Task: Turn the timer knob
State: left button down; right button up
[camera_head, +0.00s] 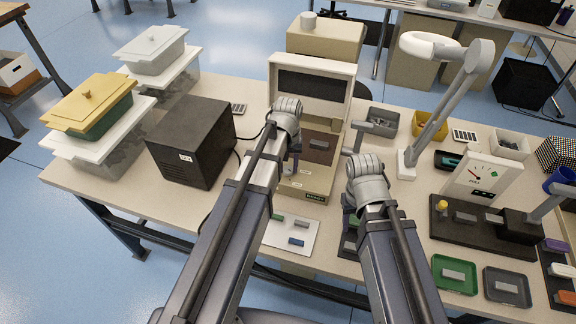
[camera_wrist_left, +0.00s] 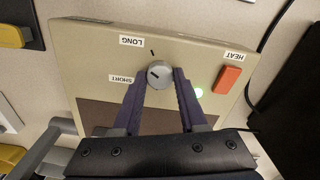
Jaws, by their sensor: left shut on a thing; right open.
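The timer knob (camera_wrist_left: 159,74) is a small grey round knob with a dark mark, on the beige front panel (camera_wrist_left: 195,55) of a machine. Labels LONG (camera_wrist_left: 132,41) and SHORT (camera_wrist_left: 121,78) stand beside it. My left gripper (camera_wrist_left: 160,78) is shut on the knob, one finger on each side. In the head view, the beige machine (camera_head: 312,70) has its lid raised, and my left gripper (camera_head: 293,160) is at its front; my arm hides the knob there. My right gripper (camera_head: 350,205) is mostly hidden under its own wrist, right of the machine, with nothing visible in it.
A black box (camera_head: 192,140) stands left of the machine. A white desk lamp (camera_head: 440,85) and a gauge stand (camera_head: 482,178) are at right. A white mat (camera_head: 282,245) lies in front.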

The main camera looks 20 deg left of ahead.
aim_at(288, 169)
pick_arm(q)
jog(key=m, duration=0.5)
jog(key=shift+m, duration=0.3)
dwell(0.4)
jog(key=shift+c, duration=2.3)
grip_release()
notch_tip(288, 169, up, 8)
jog(key=p, duration=0.8)
jog(key=shift+f, duration=0.1)
pick_arm(e)
notch_tip(288, 169, up, 8)
pick_arm(q)
jog(key=shift+d, duration=0.1)
pick_arm(e)
jog(key=shift+f, duration=0.15)
